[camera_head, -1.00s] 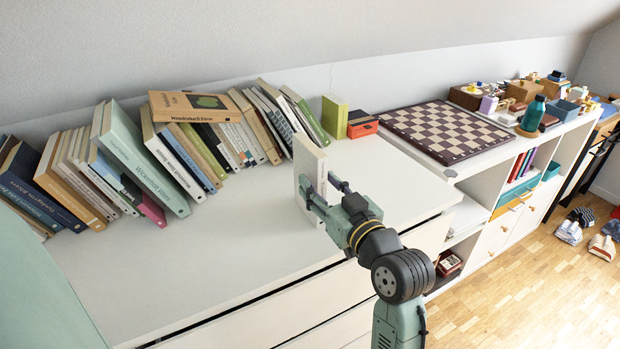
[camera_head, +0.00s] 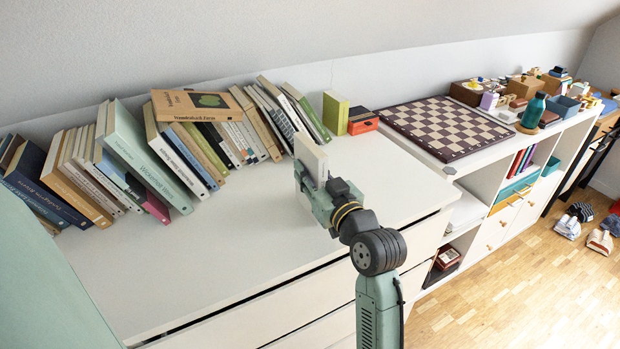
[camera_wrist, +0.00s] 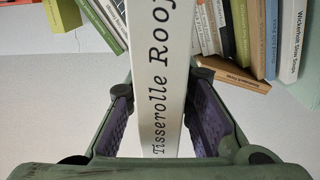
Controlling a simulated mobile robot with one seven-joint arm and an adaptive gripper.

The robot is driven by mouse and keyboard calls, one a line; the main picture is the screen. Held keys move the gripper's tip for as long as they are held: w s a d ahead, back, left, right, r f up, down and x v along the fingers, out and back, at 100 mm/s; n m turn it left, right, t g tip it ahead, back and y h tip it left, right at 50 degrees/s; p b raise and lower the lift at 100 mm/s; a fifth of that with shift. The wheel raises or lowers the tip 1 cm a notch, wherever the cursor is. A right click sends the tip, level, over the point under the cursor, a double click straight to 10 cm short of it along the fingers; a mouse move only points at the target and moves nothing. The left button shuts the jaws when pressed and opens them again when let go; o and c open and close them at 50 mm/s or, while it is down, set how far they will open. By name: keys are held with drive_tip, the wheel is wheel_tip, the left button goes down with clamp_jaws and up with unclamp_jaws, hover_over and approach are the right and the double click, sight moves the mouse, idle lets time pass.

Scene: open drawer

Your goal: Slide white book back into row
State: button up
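The white book (camera_head: 311,155) stands upright on the white cabinet top (camera_head: 235,255), in front of the right end of the book row. My gripper (camera_head: 318,195) is around its lower part from the front and hides its base. In the wrist view, the white book (camera_wrist: 160,75) runs between the two fingers (camera_wrist: 160,120), its spine lettering facing me, and both fingers appear to press its sides. The row of leaning books has a pale green book (camera_head: 140,155) at the left and a green-edged book (camera_head: 308,115) at the right.
A tan book (camera_head: 195,104) lies flat on top of the row. A green block (camera_head: 336,112) and an orange box (camera_head: 362,121) stand right of the row. A chessboard (camera_head: 455,128) lies farther right. The cabinet top is bare left of my gripper.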

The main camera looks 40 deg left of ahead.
clamp_jaws()
drive_tip(key=shift+r, duration=0.1)
idle(0.3)
